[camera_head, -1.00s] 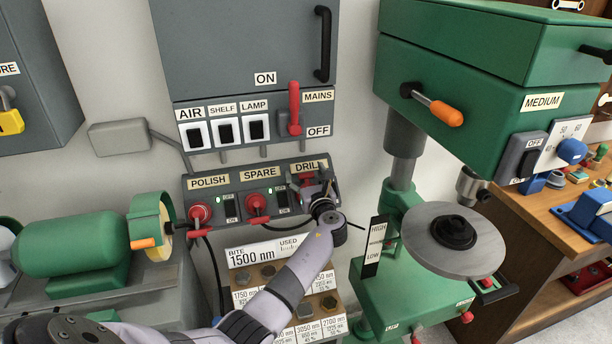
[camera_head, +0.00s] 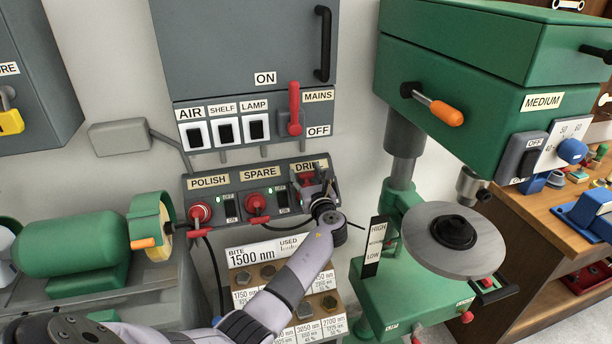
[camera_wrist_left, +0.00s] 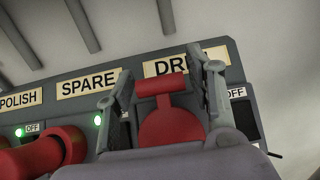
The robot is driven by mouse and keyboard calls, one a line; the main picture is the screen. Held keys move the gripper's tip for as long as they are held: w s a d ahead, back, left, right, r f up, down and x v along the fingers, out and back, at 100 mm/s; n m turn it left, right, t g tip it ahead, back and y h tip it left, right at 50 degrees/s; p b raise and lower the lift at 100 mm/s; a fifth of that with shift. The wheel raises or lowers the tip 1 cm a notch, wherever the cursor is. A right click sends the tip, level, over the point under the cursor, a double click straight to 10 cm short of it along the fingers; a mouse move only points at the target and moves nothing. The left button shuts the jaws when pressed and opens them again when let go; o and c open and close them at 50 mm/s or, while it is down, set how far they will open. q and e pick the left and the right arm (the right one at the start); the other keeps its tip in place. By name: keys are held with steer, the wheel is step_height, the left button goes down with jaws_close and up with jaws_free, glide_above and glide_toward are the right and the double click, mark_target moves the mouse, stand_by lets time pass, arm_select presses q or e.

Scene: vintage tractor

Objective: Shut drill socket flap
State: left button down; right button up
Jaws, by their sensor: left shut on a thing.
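The drill socket is the right-hand one on the grey socket panel (camera_head: 228,186), under the DRILL label (camera_head: 305,167). Its red flap (camera_wrist_left: 172,125) shows in the left wrist view as a round disc with a bar along its top. My left gripper (camera_head: 317,184) is at this socket, its fingers on either side of the flap. In the left wrist view the two fingers (camera_wrist_left: 165,80) close on the red flap. In the head view, the gripper and wrist hide most of the socket. My right gripper is in neither view.
The red polish socket (camera_head: 200,212) and spare socket (camera_head: 262,201) sit to the left on the same panel. The red mains lever (camera_head: 295,105) is above. A bit holder (camera_head: 265,250) stands below, and the green drill press (camera_head: 405,290) is close on the right.

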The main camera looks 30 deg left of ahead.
arm_select(q)
steer(key=shift+w+a+f+b, duration=0.45)
steer(key=shift+a+f+b, duration=0.05)
steer(key=shift+a+b, duration=0.1)
steer(key=c, duration=1.1)
jaws_free()
steer(key=o, duration=0.4)
steer(key=shift+w+f, duration=0.15)
steer(key=shift+f, duration=0.05)
steer(key=shift+r, duration=0.1)
steer(key=shift+d, duration=0.1)
steer(key=v, duration=1.2)
